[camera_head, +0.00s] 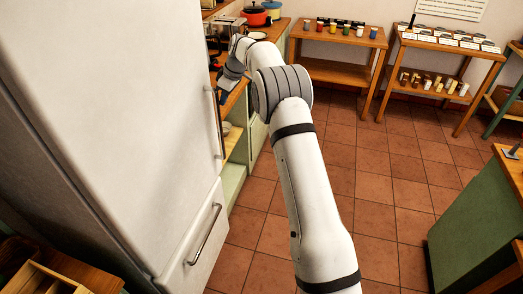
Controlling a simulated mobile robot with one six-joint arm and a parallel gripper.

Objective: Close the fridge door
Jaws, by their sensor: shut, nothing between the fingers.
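The tall white fridge (110,110) fills the left of the head view. A long upright handle (218,122) runs along the right edge of its upper part, and a second handle (205,234) is on the lower front panel (196,250). I cannot tell from this angle whether the upper door stands ajar. My arm reaches forward past the fridge's right side. My gripper (222,96) is shut and empty, close to the top of the upper handle; I cannot tell whether it touches.
A wooden counter (273,30) with a red-orange pot (254,16) stands beyond the fridge. Wooden tables (335,40) with small jars line the back wall. A green cabinet (478,225) stands at right. The tiled floor (385,170) between is clear.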

